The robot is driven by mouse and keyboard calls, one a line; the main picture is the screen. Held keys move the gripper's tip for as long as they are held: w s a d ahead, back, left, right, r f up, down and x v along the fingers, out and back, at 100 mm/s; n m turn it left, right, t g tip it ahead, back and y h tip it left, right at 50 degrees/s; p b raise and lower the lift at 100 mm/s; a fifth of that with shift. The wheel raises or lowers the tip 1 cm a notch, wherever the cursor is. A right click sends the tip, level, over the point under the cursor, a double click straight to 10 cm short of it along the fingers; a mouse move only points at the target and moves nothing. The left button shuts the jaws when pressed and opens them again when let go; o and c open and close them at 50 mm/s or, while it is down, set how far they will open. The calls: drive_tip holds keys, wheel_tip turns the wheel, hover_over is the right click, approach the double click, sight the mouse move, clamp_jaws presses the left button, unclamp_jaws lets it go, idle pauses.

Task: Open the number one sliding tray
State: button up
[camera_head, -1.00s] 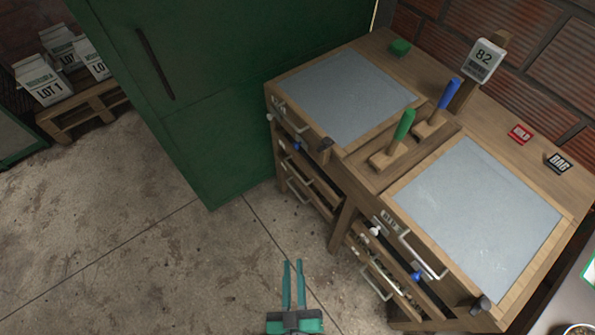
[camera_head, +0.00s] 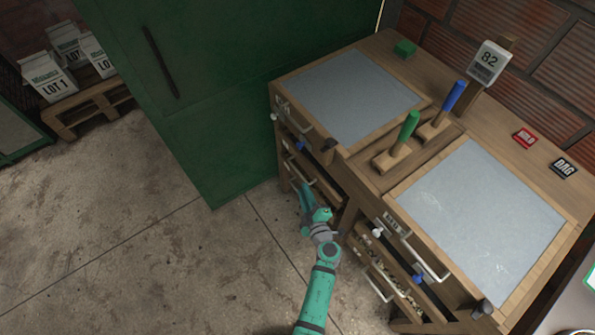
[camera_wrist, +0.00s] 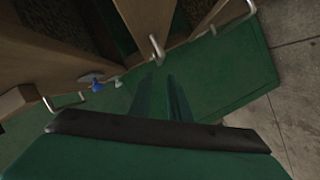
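The workbench has two stacks of sliding trays with metal handles; the small labels are too blurred for me to tell which tray is number one. The left stack has an upper tray handle (camera_head: 299,122) and a lower tray handle (camera_head: 298,172). The right stack has an upper handle (camera_head: 425,256) and a lower handle (camera_head: 379,286). My green gripper (camera_head: 304,190) is in front of the lower left tray, close to its handle. In the wrist view my gripper (camera_wrist: 164,78) shows two fingers slightly apart with nothing between them, and a metal handle (camera_wrist: 157,48) just beyond their tips.
A tall green cabinet (camera_head: 215,100) stands left of the bench. Blue and white knobs and wooden posts stick out along the bench front. Green-handled (camera_head: 403,135) and blue-handled (camera_head: 447,105) tools stand on top. The floor (camera_head: 130,250) at left is clear.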

sight(297, 171)
drive_tip(key=x, duration=1.1)
drive_tip(key=shift+w+d+f, duration=0.25)
drive_tip(key=shift+d+f, duration=0.05)
drive_tip(key=shift+a, duration=0.1)
clamp_jaws()
